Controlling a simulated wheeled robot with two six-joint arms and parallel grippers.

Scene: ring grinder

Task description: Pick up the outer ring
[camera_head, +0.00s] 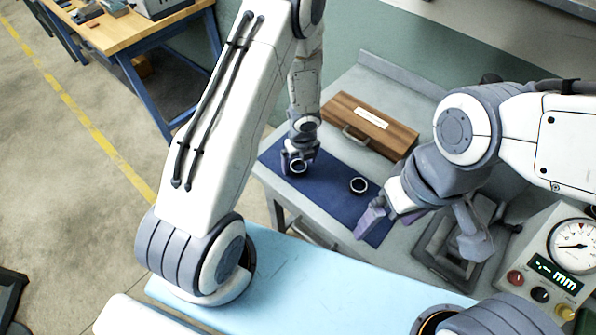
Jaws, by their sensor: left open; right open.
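Two small dark rings with pale, shiny rims lie on the dark blue mat (335,194). One ring (298,168) is at the mat's left part, and the other ring (358,186) is near its middle. I cannot tell for sure which is the outer ring. My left gripper (297,162) is open and low over the left ring, with its fingers beside it; whether they touch it is not clear. My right gripper (376,217) is open and empty over the mat's right part, apart from the middle ring.
A wooden case (370,127) with a handle and white label stands behind the mat. A grey fixture (437,247) is right of the mat, partly hidden by my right arm. A gauge box (545,262) with a dial and buttons stands at the far right. The mat's middle is mostly free.

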